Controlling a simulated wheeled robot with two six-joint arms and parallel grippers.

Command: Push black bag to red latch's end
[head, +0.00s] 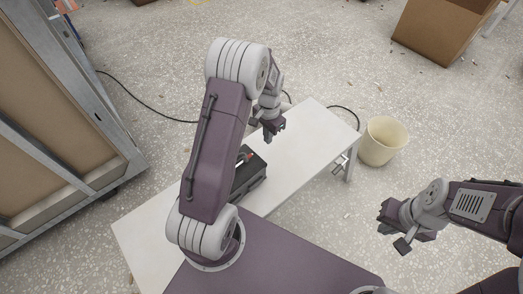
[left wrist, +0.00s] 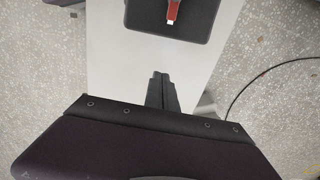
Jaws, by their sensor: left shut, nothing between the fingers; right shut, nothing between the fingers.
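The black bag (head: 250,172) lies on the white table (head: 315,135), partly hidden behind my left arm in the head view. A red latch (head: 246,157) shows on its top. In the left wrist view the bag (left wrist: 145,18) is at the top edge, cut off, with the red latch (left wrist: 174,11) and its pale tip on it. My left gripper (head: 273,133) is shut and empty, above the table beyond the bag; its closed fingers (left wrist: 161,92) show apart from the bag in the wrist view. My right gripper (head: 390,228) is shut and empty, off to the right, away from the table.
A cream bucket (head: 382,141) stands on the floor at the table's right end. A cardboard box (head: 443,28) is at the upper right. A framed panel rack (head: 55,110) fills the left side. Black cables lie on the floor. The table around the bag looks clear.

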